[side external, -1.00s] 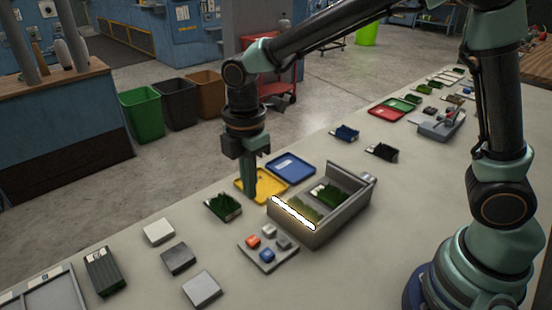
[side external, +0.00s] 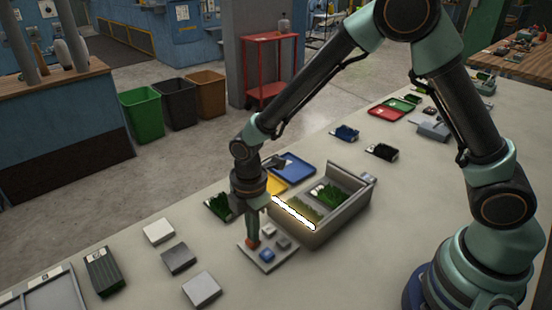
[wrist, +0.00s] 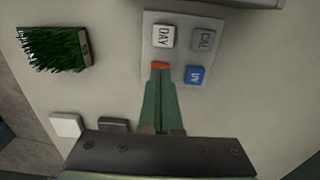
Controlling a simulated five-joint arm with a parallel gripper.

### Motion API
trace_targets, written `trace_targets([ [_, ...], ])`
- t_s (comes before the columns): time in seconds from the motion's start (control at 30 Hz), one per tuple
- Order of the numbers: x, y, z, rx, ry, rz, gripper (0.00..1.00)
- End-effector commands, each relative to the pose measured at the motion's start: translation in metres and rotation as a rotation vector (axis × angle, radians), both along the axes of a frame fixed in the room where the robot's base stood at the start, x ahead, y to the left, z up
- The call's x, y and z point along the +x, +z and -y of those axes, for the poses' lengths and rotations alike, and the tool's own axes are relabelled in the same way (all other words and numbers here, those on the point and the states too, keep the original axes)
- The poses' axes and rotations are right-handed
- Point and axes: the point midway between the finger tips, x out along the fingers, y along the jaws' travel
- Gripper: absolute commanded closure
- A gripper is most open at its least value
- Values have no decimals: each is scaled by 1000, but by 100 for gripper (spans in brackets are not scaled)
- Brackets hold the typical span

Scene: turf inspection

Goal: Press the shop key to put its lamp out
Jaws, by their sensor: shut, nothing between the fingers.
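The key pad (side external: 286,256) is a light grey plate on the table with coloured keys. In the wrist view its white key (wrist: 163,36) reads DAY, the grey key (wrist: 203,39) CAL and the blue key (wrist: 195,75) UV. The orange key (wrist: 160,65) is mostly hidden by my fingertips, and its label cannot be read. My gripper (side external: 253,236) is shut and empty, pointing down at the orange key; I cannot tell whether it is pressed. A white lamp bar (side external: 294,213) glows on the grey box (side external: 335,226).
The grey box with turf samples stands right behind the pad. A turf sample (wrist: 54,48) lies left of the pad. Several grey blocks, such as this one (side external: 201,289), lie at front left.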

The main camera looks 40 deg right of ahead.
Motion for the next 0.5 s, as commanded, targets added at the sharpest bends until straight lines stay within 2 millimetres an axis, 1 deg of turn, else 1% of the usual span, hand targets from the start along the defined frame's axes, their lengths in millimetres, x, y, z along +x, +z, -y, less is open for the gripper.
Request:
trace_targets([
  [0.23,0,-2,0,0,0,0,100],
  [0.4,-1,-17,0,-1,0,-2,100],
  [0.5,-1,-22,0,-1,0,-1,100],
])
